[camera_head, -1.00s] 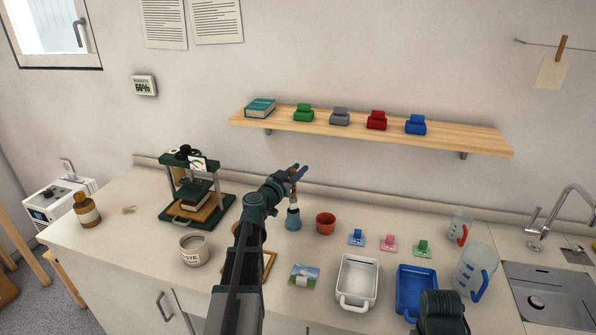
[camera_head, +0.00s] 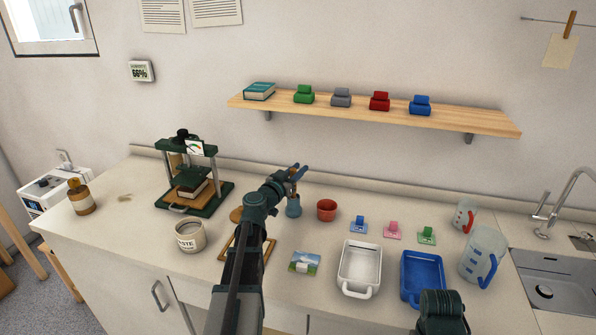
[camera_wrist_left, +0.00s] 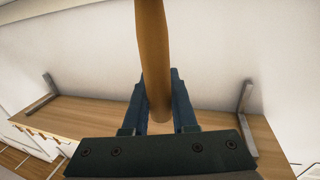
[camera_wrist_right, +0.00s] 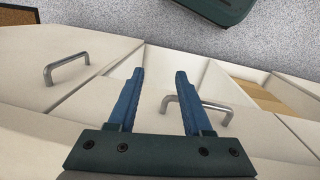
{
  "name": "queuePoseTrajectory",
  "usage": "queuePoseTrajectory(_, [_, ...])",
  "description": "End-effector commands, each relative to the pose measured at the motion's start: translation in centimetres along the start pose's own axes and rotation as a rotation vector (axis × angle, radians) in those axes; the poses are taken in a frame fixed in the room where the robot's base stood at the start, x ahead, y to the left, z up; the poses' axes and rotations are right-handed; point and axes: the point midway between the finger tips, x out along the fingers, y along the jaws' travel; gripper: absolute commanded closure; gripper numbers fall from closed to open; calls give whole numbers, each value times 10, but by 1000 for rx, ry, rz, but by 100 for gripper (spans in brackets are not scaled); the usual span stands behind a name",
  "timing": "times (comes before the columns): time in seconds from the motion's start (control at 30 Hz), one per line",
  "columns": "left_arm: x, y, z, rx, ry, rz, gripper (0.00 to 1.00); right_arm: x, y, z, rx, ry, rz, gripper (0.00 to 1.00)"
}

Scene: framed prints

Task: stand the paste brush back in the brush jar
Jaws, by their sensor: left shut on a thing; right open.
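My left gripper (camera_head: 297,173) is shut on the paste brush (camera_head: 293,188), held upright by its wooden handle above the blue-grey brush jar (camera_head: 293,209). The handle (camera_wrist_left: 152,60) also shows between the fingers in the left wrist view. The brush's lower end meets the jar's mouth; I cannot tell how deep it is inside. The jar stands upright on the worktop. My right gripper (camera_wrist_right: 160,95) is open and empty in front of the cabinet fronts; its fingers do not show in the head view.
A red cup (camera_head: 327,210) stands just right of the jar. A paste tub (camera_head: 190,237), a press (camera_head: 193,185), a white tray (camera_head: 359,268) and a blue tray (camera_head: 423,278) share the worktop. A wooden shelf (camera_head: 350,112) hangs above.

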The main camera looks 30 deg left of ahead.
Motion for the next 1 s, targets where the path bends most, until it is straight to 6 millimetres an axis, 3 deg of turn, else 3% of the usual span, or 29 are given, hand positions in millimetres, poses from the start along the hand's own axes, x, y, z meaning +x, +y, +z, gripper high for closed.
queuePoseTrajectory(0.07, [0, 0, 0, 0, 0, 0, 100, 0, 0, 0, 0, 0, 0, 50])
queuePoseTrajectory(0.1, [0, 0, 0, 0, 0, 0, 71, 0, 0, 0, 0, 0, 0, 50])
queuePoseTrajectory(0.3, [0, 0, 0, 0, 0, 0, 39, 0, 0, 0, 0, 0, 0, 50])
queuePoseTrajectory(0.67, [-7, 0, 0, 0, 0, -1, 39, 0, 0, 0, 0, 0, 0, 50])
queuePoseTrajectory(1.0, [-77, 2, 0, 0, 0, -3, 39, 0, 0, 0, 0, 0, 0, 50])
